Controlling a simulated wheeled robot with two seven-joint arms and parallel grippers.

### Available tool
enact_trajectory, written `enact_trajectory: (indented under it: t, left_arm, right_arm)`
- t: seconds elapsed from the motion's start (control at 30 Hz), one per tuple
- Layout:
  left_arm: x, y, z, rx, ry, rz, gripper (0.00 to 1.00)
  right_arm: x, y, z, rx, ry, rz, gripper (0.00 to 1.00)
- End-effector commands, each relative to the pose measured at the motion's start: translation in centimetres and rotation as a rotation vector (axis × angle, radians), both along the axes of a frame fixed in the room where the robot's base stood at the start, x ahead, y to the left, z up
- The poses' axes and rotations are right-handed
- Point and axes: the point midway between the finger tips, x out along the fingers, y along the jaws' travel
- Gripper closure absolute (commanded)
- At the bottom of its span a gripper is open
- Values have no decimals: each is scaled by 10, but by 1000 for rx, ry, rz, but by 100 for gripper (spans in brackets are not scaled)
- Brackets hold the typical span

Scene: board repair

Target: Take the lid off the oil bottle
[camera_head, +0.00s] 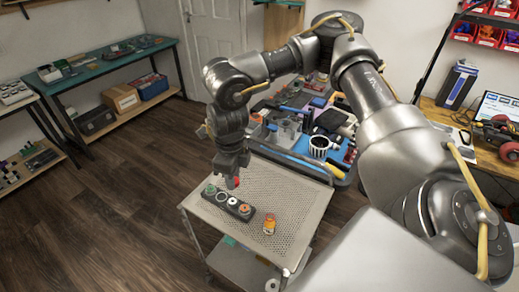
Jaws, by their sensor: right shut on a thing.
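The oil bottle seems to be the small orange bottle (269,226) on the perforated top of the grey cart. It is too small to tell whether a lid is on it. My right gripper (232,182) points down over the cart, left of and behind the bottle and apart from it. It is shut on a small red thing (237,182), perhaps a lid, held over the black holder. The fingers hide part of this red thing. My left gripper is not in view.
A black holder (228,204) with several round pieces lies on the cart (296,212), left of the bottle. Behind stands a blue tray crowded with tools and a striped mug (319,146). The cart top right of the bottle is bare.

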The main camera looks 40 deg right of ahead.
Motion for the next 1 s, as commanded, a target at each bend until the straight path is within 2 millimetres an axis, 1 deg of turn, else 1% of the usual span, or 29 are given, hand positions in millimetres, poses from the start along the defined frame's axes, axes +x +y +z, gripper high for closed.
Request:
enact_trajectory:
  t: [0.03, 0.17, 0.2, 0.3, 0.4, 0.5, 0.6, 0.7, 0.9, 1.0]
  left_arm:
    - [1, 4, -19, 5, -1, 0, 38]
    - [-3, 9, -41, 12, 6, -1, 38]
    - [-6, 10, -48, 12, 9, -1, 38]
    - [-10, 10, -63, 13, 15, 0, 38]
    - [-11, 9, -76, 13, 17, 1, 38]
    - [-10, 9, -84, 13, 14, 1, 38]
    - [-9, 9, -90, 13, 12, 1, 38]
    - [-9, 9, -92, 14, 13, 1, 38]
    - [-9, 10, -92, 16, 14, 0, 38]
    - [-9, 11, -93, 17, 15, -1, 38]
  right_arm:
    - [0, -6, -20, 3, 3, -158, 100]
    - [1, -21, -45, 2, 10, -594, 100]
    - [1, -26, -52, 2, 12, -726, 100]
    - [0, -37, -69, 0, 16, -1039, 100]
    - [-1, -48, -83, -3, 19, -1309, 100]
    - [-2, -56, -93, -4, 19, -1524, 100]
    - [-3, -62, -99, -8, 20, -1674, 100]
    - [-3, -65, -102, -8, 20, -1763, 100]
    - [-3, -67, -102, -9, 19, -1810, 100]
    - [5, -69, -106, -9, 19, -1810, 100]
